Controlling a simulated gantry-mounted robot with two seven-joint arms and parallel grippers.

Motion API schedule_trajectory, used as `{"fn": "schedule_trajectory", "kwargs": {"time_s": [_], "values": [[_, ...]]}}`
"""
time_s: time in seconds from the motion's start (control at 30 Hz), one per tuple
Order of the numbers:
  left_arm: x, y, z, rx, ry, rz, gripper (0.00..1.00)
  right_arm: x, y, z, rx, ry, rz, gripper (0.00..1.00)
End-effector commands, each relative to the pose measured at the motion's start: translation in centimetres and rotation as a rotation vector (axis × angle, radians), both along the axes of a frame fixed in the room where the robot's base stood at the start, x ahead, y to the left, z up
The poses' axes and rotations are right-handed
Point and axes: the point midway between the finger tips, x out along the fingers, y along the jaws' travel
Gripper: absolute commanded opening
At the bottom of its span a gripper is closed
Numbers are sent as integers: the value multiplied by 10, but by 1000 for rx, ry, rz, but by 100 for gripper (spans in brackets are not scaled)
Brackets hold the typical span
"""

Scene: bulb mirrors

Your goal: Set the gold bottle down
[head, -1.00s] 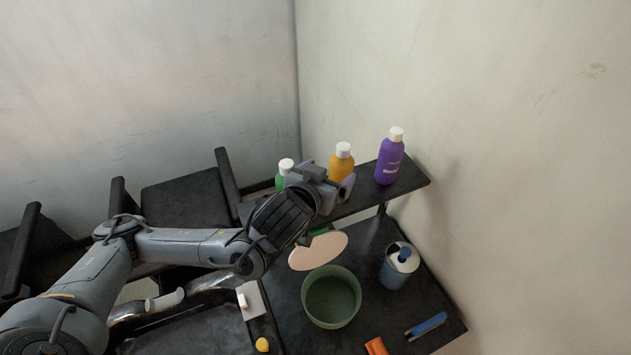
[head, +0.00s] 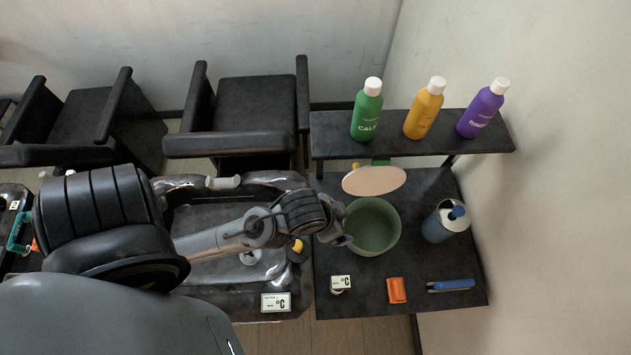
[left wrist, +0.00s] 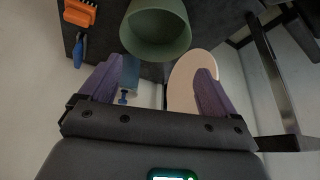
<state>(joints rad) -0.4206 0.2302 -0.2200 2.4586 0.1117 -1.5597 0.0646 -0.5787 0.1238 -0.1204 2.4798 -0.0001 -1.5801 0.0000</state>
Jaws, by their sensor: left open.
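The gold bottle (head: 424,108) with a white cap stands upright on the raised black shelf (head: 330,147), between a green bottle (head: 367,112) and a purple bottle (head: 482,110). Nothing touches the gold bottle. My left gripper (head: 345,238) is well below and to the left of it in the head view, by the left side of the green bowl. In the left wrist view my left gripper (left wrist: 153,88) has its two purple fingers spread wide with nothing held between them. The gold bottle is not in the left wrist view. My right gripper is not in view.
The green bowl (head: 372,228), an oval mirror (head: 374,180), a blue canister (head: 445,222), an orange item (head: 397,290) and a blue tool (head: 451,286) crowd the dark counter. Black chairs (head: 258,103) stand at left.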

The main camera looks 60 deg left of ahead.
Motion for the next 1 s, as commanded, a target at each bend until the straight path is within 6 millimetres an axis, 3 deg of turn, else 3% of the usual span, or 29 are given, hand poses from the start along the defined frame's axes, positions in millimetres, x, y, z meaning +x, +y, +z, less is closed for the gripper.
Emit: {"fn": "schedule_trajectory", "kwargs": {"time_s": [0.1, 0.2, 0.63, 0.77, 1.0], "values": [[-31, 5, -18, 4, 82, -10, 90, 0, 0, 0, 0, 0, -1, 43], [-46, 9, -26, 10, 119, -18, 90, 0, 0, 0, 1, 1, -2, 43], [-54, 11, -29, 15, 138, -26, 90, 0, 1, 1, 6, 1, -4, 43], [-53, 11, -17, 15, 137, -25, 90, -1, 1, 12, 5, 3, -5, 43], [-53, 10, 27, 15, 137, -25, 90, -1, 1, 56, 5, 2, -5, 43]]}}
